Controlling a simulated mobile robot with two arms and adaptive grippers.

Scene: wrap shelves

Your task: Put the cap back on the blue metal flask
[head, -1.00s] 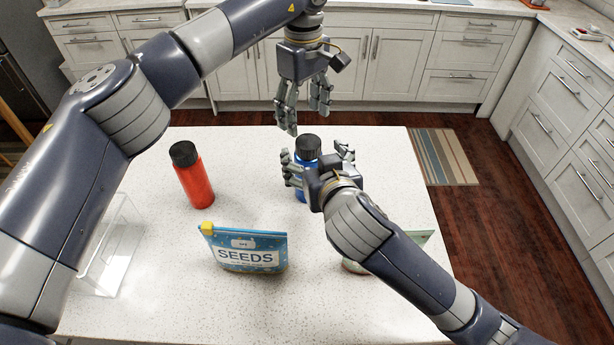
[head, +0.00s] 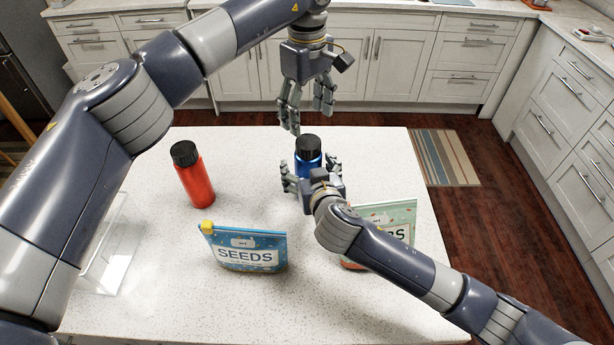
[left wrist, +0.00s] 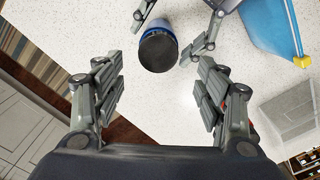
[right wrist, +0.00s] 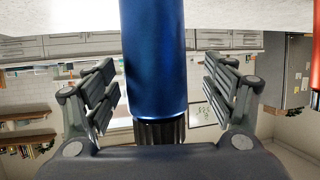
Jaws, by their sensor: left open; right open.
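The blue metal flask (head: 308,160) stands upright on the white table with its black cap (head: 307,143) on top. It also shows in the right wrist view (right wrist: 154,60) between the fingers, and the cap shows from above in the left wrist view (left wrist: 158,51). My right gripper (head: 311,172) is open around the flask's near side, its fingers apart from it. My left gripper (head: 308,115) is open and empty, above and behind the flask. Whether the cap is fully tightened cannot be told.
A red flask (head: 194,178) with a black cap stands at the left. A blue seeds pouch (head: 245,250) stands near the front, with a green pouch (head: 398,216) partly behind my right arm. A clear container (head: 104,250) is at the left edge.

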